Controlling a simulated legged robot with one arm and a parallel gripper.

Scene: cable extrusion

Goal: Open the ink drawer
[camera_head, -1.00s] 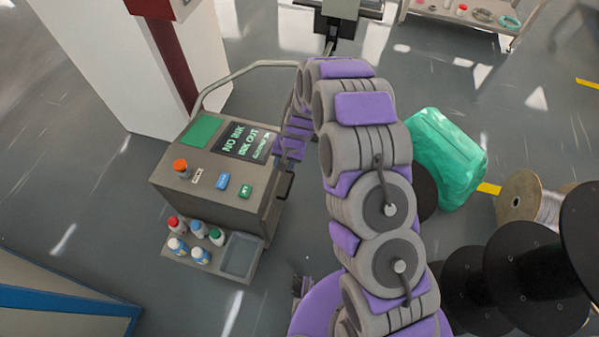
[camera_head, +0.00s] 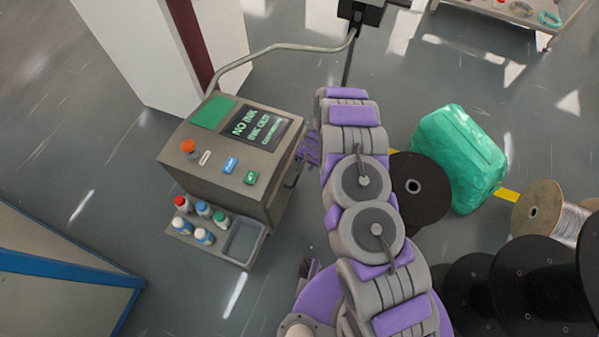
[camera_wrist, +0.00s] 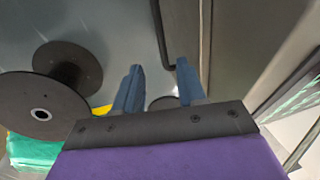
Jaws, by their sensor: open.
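The grey ink machine (camera_head: 235,155) stands left of my arm in the head view. Its screen (camera_head: 257,127) reads "NO INK". A dark handle (camera_head: 293,180) is on its right side, partly hidden. In the wrist view a dark bar handle (camera_wrist: 161,35) runs down from the top edge and bends towards the grey machine panel (camera_wrist: 235,45). My gripper (camera_wrist: 158,72) is open and empty, with the bar's lower end appearing between its two blue fingertips. I cannot tell whether they touch. In the head view my gripper (camera_head: 309,148) is beside the machine's right side.
Several small bottles (camera_head: 204,210) and an empty grey tray (camera_head: 243,242) sit on the machine's front shelf. A bent grey pipe (camera_head: 275,47) runs behind it. A green wrapped bundle (camera_head: 458,155) and black spools (camera_head: 418,188) stand right of my arm. Floor left of the shelf is clear.

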